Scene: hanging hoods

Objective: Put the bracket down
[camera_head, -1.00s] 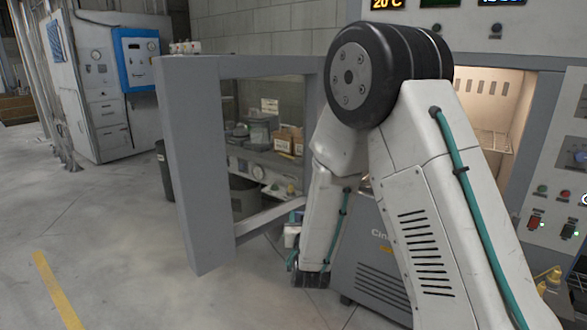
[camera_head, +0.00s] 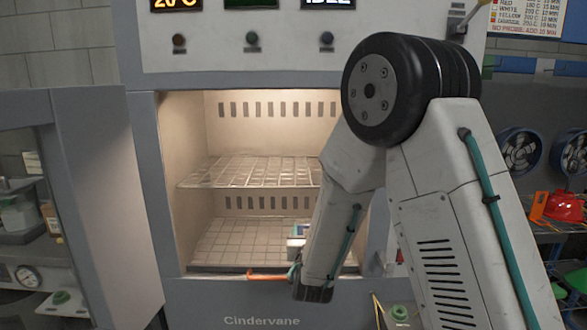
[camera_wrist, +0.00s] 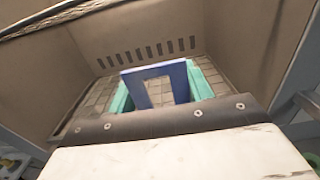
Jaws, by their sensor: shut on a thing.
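The bracket (camera_wrist: 180,70) is a blue frame-like piece with an open middle, seen in the wrist view. My gripper (camera_wrist: 160,92) has teal fingers on either side of it and is shut on it. Behind it show a gridded surface and a slotted back wall. My wrist is in front of the opening's lower right part.
The oven's grey door (camera_head: 105,200) stands open on the left. A thin orange bar (camera_head: 266,277) shows at the opening's lower front edge. Shelves with jars and a gauge are at far left; fans and a red item (camera_head: 563,207) are at far right.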

